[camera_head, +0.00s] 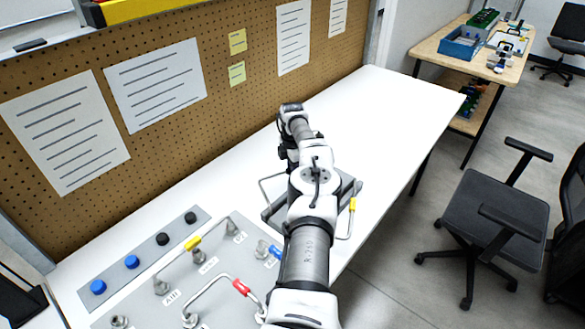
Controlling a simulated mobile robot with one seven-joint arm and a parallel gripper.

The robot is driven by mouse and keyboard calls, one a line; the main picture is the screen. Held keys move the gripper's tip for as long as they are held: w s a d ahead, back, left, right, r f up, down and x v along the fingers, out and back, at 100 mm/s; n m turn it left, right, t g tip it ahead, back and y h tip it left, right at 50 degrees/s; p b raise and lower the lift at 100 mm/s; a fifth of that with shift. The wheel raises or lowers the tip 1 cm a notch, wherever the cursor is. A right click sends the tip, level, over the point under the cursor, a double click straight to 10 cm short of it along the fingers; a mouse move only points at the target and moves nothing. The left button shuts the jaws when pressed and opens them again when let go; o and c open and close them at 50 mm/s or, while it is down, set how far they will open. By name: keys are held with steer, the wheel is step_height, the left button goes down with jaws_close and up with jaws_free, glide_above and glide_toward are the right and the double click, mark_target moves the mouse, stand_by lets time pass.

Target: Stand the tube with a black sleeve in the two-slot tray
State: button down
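A dark grey tray (355,189), partly covered by my arm, lies on the white bench; its slots cannot be made out. A bent metal tube with a yellow sleeve (352,205) stands at its right side. Another bent metal tube (264,188) shows at its left side, mostly hidden behind my arm, with no sleeve colour visible. I cannot make out a black sleeve on any tube. My gripper (287,153) is beyond the tray, a small dark shape under my wrist. Its fingers are hidden, so its opening and anything in it cannot be told.
A grey panel (222,262) at front left carries fittings, a yellow-sleeved tube (187,246), a red-sleeved tube (241,287), and blue and black knobs. A pegboard (170,120) stands behind the bench (400,105). The bench's far right is clear.

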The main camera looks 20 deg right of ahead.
steer(key=c, duration=1.3)
jaws_free()
step_height(320, 180, up, 14)
steer(key=b, duration=0.3)
steer(key=shift+f, duration=0.1)
